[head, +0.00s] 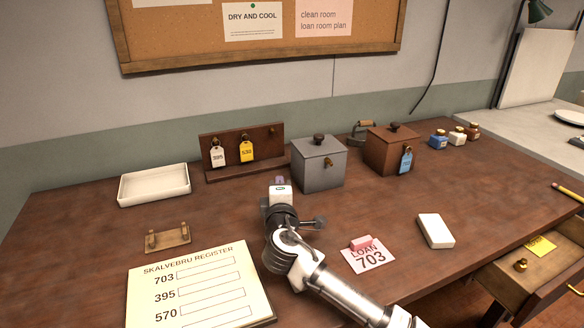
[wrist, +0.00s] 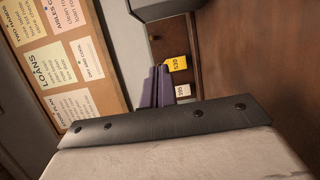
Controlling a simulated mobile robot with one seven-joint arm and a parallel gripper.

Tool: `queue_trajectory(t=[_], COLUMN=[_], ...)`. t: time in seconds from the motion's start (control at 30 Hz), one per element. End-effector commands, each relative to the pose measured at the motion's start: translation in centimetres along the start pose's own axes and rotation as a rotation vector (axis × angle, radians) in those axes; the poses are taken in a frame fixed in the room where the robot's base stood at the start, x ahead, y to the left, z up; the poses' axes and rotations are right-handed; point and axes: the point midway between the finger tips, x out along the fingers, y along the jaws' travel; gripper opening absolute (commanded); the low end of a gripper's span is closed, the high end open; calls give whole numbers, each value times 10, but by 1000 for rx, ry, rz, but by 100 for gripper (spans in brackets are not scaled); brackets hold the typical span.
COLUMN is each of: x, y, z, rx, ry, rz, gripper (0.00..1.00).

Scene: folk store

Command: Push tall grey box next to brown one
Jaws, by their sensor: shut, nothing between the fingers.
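The tall grey box (head: 318,166) stands upright with a dark knob on its lid, left of the brown box (head: 388,154). A clear gap of table lies between the two boxes in the head view. The brown box has a dark knob and a blue tag on its front. My gripper (head: 280,180) is shut and empty, with purple fingers, just left of the grey box's left side near its front. I cannot tell whether it touches the box. In the wrist view the fingers (wrist: 156,86) are together; a dark grey shape at the top edge may be the grey box.
A rack with tags (head: 243,152) stands behind my gripper, and a white tray (head: 154,185) is to its left. A flat iron (head: 360,134) sits behind the gap. Small bottles (head: 456,136) stand right of the brown box. A loan card (head: 368,259) and white block (head: 435,231) lie in front.

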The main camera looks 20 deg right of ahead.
Motion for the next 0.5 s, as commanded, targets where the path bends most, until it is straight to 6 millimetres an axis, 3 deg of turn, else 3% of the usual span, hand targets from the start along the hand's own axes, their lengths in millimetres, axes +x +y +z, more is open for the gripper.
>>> queue_trajectory(t=[0.17,0.5], x=[21,87], y=[3,4], z=[-1,-1], rx=[-3,-2], ry=[1,0], rz=[0,-1], gripper=[0,0])
